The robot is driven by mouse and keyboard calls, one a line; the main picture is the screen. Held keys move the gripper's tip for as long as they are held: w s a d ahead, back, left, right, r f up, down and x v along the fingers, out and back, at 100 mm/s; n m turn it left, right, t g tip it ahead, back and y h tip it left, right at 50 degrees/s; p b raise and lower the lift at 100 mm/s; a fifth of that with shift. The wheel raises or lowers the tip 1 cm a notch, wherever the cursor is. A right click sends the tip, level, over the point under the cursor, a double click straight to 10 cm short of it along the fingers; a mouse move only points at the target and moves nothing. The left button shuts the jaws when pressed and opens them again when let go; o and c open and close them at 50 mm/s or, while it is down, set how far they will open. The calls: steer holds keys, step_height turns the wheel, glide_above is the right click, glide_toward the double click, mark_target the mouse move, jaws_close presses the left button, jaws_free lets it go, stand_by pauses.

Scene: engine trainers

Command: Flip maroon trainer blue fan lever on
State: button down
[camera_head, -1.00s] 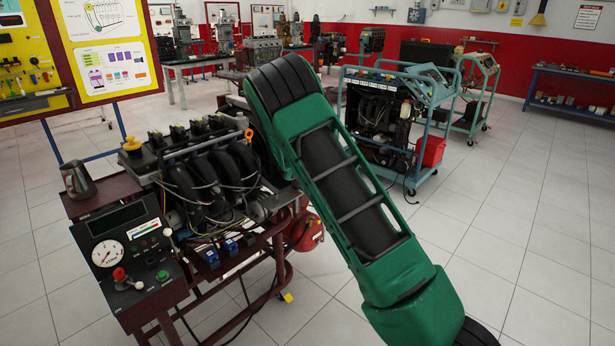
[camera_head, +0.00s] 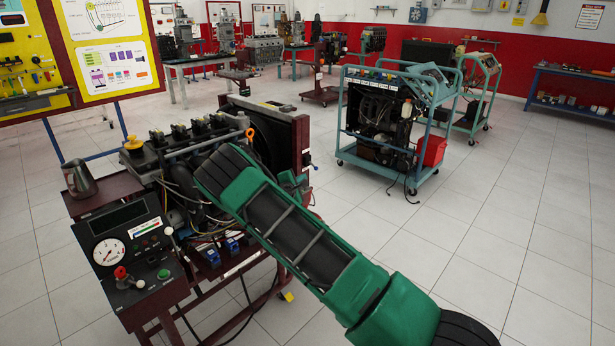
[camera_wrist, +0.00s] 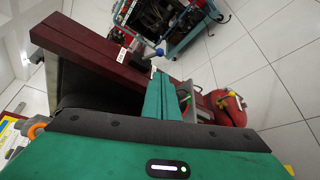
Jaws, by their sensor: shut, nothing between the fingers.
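The maroon trainer (camera_head: 303,150) stands at left centre in the head view, with its engine, radiator and maroon frame. In the wrist view its maroon beam (camera_wrist: 95,45) runs diagonally across the upper left. In the head view my gripper (camera_head: 294,183) is partly hidden behind my arm beside the radiator.
A control panel (camera_head: 120,245) with a gauge and red knob is at the trainer's front left. A teal trolley trainer (camera_head: 385,120) stands to the right. Open tiled floor lies at the right.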

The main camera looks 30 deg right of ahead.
mark_target(313, 165)
steer(key=x, duration=1)
steer(key=shift+a+r, duration=0.15)
steer(key=shift+r, duration=0.05)
